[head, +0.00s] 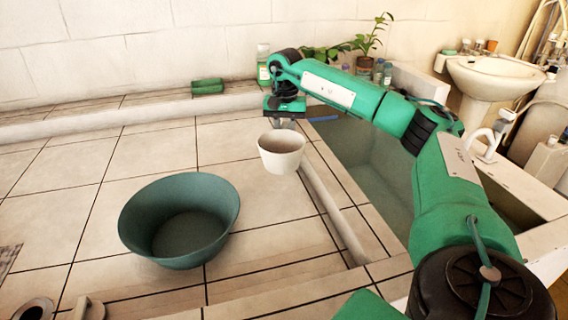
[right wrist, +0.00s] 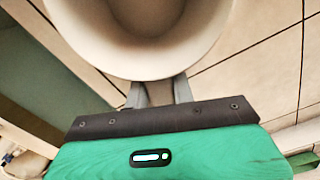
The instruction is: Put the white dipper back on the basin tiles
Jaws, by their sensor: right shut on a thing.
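The white dipper (head: 281,155) is a cup-like vessel, upright or nearly so, over the pale tiles (head: 262,205) beside the basin's edge. I cannot tell whether its base touches the tiles. My right gripper (head: 284,122) is at the dipper's far side, shut on it. In the right wrist view the dipper (right wrist: 150,62) fills the top, its open mouth toward the camera, with the fingers of my right gripper (right wrist: 158,90) at its near side. The exact grip point is hidden under the rim. My left gripper is not in view.
A dark green bowl (head: 180,255) stands on the tiles left of the dipper. The water-filled basin (head: 365,165) lies to the right, behind a raised edge. Green sponges (head: 207,86), a bottle (head: 263,66) and plants (head: 368,40) stand at the back.

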